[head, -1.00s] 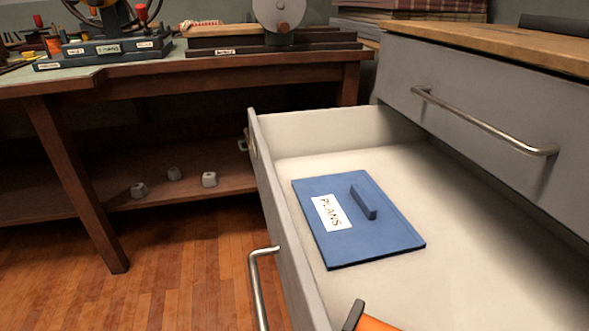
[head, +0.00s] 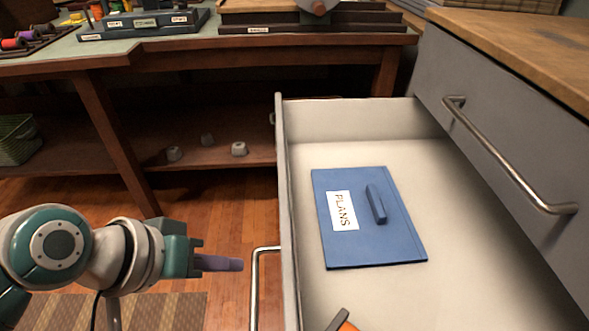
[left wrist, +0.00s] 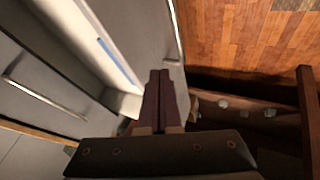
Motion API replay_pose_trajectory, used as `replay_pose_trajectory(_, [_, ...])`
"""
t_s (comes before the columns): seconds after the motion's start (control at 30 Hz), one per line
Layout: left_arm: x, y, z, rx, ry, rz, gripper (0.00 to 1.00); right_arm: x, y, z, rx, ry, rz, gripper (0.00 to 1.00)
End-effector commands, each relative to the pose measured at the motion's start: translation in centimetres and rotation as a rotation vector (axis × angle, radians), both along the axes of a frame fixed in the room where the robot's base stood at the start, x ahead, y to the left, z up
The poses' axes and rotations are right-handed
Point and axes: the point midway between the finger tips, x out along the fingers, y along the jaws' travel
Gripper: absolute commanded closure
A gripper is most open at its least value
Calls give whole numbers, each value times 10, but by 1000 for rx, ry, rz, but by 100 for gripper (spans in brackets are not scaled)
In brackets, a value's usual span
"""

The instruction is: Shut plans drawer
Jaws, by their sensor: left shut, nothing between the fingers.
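The plans drawer (head: 286,180) is pulled open from a grey cabinet, its front panel facing left with a metal bar handle (head: 258,290) on it. A blue folder (head: 385,225) with a white PLANS label lies flat inside. My left gripper (head: 238,264) is shut and empty, just left of the drawer front at about the handle's place in the picture; it looks apart from it. In the left wrist view, the shut fingers (left wrist: 160,95) point toward the drawer front (left wrist: 158,40). My right gripper is not in view.
A closed drawer (head: 500,130) with a metal handle sits above, under a wooden top (head: 530,45). A workbench (head: 240,45) stands behind, with small white objects (head: 238,149) on its lower shelf. An orange and black item (head: 342,322) shows at the drawer's near end. Wooden floor lies left.

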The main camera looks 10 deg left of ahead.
Motion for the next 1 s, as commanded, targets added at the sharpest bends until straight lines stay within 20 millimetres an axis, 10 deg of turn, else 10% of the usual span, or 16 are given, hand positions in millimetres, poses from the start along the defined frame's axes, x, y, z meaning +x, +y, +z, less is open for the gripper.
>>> replay_pose_trajectory(0.4, [19, -43, -15, 0, 0, -1, 100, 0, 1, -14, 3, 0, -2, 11])
replay_pose_trajectory(1.0, [34, -52, -19, -1, -2, 0, 100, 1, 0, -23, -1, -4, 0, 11])
